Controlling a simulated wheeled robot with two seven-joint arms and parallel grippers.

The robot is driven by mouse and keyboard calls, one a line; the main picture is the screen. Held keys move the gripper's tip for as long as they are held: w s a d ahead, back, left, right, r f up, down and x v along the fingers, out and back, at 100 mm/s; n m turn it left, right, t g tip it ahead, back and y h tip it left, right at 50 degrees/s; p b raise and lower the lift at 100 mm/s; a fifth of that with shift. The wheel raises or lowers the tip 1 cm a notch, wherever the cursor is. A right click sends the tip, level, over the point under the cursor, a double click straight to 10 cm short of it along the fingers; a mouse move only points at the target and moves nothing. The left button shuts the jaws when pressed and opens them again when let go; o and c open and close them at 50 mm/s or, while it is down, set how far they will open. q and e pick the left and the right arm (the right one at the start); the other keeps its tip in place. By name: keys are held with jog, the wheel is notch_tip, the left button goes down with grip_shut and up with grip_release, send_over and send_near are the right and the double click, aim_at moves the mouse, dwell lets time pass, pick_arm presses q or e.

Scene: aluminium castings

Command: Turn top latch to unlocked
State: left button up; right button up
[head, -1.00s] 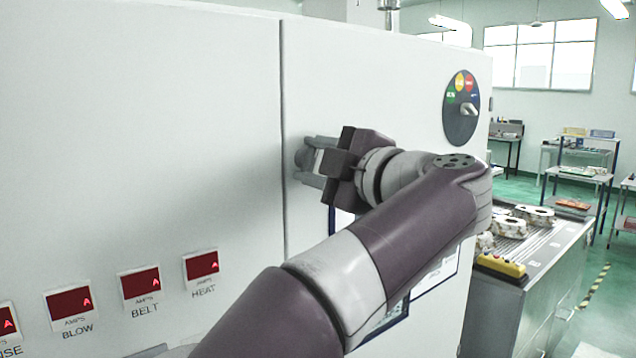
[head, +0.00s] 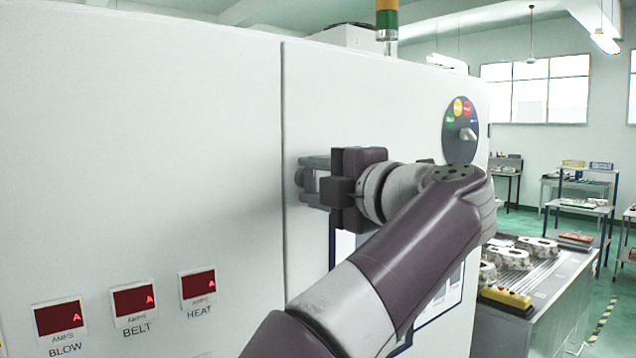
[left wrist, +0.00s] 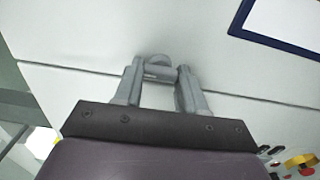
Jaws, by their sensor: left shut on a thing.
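The top latch is a small grey knob (left wrist: 157,62) on the white cabinet door, beside the door seam. In the left wrist view it sits between my fingertips. My left gripper (head: 304,179) reaches the door from the right in the head view, its grey fingers shut on the latch. The gripper also shows in the left wrist view (left wrist: 160,72), with one finger on each side of the knob. In the head view the fingers mostly hide the latch, so its exact angle is hard to tell. My right gripper is in neither view.
The white cabinet (head: 130,130) fills the left. Red displays (head: 134,300) sit low on it. A conveyor bench with castings (head: 515,255) stands at the right, with green floor beyond.

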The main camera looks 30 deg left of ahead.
pick_arm(q)
jog(key=o, duration=0.8)
jog(key=shift+o, duration=1.3)
jog(key=shift+s, duration=0.1)
jog(key=shift+s+d, duration=0.1)
jog(key=shift+d, duration=0.15)
jog(key=b+v, duration=0.1)
jog(key=v, duration=1.1)
jog(key=shift+b, duration=0.4)
